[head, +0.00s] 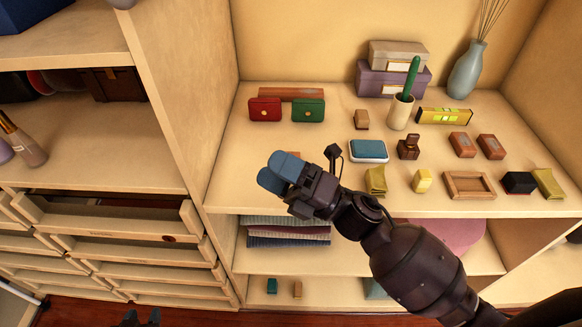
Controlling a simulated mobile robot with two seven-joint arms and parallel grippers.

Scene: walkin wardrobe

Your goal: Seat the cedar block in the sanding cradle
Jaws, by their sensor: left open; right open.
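Several wooden pieces stand on the upper shelf, and I cannot tell for sure which is the cedar block. A small tan-brown block (362,119) stands behind the blue pad. Two reddish-brown blocks (462,145) (490,147) stand at the right. An open rectangular wooden frame (469,185) near the front edge may be the sanding cradle; it looks empty. My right gripper (275,173), with blue fingertips, is open over the shelf's front left, apart from these pieces. It partly hides an orange-brown piece (293,154). My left gripper (141,318) is open, low at the bottom edge.
The shelf (235,185) also holds red (265,109) and green (308,110) cases, a blue pad (368,149), a dark brown stand (409,148), a cup (400,113), a level (444,116) and a vase (466,72). Open drawers (110,222) jut out at left.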

